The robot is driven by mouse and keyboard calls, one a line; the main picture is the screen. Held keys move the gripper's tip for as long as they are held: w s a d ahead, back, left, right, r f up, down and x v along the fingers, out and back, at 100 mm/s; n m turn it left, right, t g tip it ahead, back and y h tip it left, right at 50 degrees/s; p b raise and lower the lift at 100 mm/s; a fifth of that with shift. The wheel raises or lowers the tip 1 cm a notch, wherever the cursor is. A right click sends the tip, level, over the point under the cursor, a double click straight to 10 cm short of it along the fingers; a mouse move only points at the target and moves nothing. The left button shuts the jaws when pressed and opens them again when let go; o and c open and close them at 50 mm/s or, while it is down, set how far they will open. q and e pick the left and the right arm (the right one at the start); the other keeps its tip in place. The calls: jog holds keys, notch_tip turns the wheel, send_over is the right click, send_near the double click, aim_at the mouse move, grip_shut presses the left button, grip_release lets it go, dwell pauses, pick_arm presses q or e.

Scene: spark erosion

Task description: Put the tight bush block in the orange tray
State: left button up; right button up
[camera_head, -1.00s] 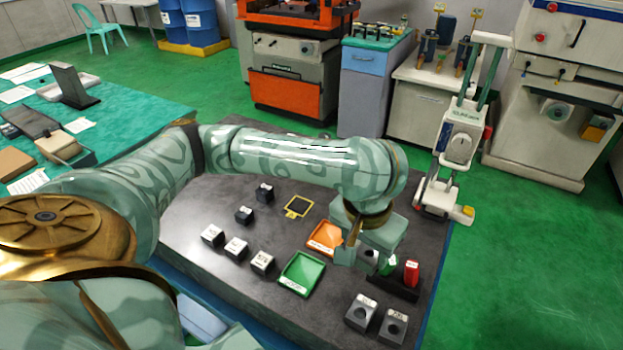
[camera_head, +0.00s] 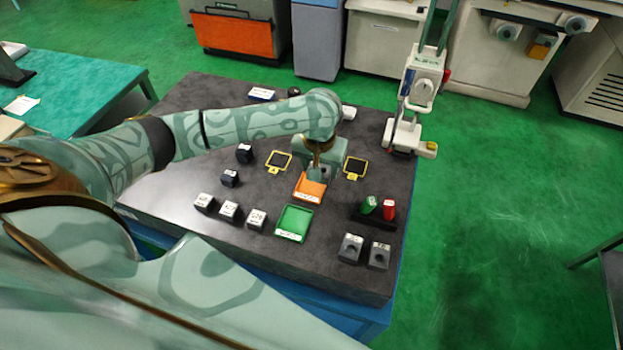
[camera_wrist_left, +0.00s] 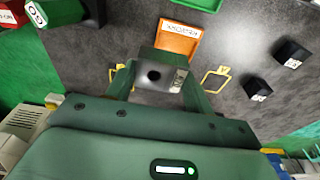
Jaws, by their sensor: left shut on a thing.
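My left gripper (camera_head: 317,172) is shut on a grey bush block, seen in the left wrist view (camera_wrist_left: 148,70) between the fingers, with a dark round hole and a small label I cannot read. The orange tray (camera_head: 309,190) lies flat on the dark table, right by the gripper in the head view. In the left wrist view the orange tray (camera_wrist_left: 178,36) shows just beyond the block; the part of it visible there is empty. The block appears above the table at the tray's far edge; its exact height I cannot tell. My right gripper is not in view.
A green tray (camera_head: 293,224) lies in front of the orange one. Yellow-framed pads (camera_head: 278,162) (camera_head: 355,168) flank the gripper. Two grey holed blocks (camera_head: 350,248) (camera_head: 379,256) and a holder with green and red pieces (camera_head: 388,209) are at right. Several small blocks (camera_head: 229,211) stand at left.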

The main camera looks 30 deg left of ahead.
pick_arm(q)
jog(key=a+f, duration=0.1)
jog(key=w+a+f+b, duration=0.1)
jog(key=f, duration=0.1)
jog(key=shift+a+f, duration=0.2)
jog(key=shift+a, duration=0.05)
jog(key=f, duration=0.1)
jog(key=f+b, duration=0.1)
jog(key=f, duration=0.1)
jog(key=shift+w+a+f+b, duration=0.1)
jog(key=shift+a+f+b, duration=0.15)
jog(key=shift+f+b, duration=0.15)
jog(key=shift+r, duration=0.1)
jog(key=o, duration=1.5)
jog(key=r+p, duration=0.1)
jog(key=r, duration=0.3)
jog(key=s+r+p, duration=0.1)
jog(key=r+p, duration=0.1)
jog(key=r, duration=0.2)
jog(key=r+p, duration=0.2)
jog(key=r, duration=0.2)
jog(key=shift+s+d, duration=0.2)
jog(key=shift+s, duration=0.2)
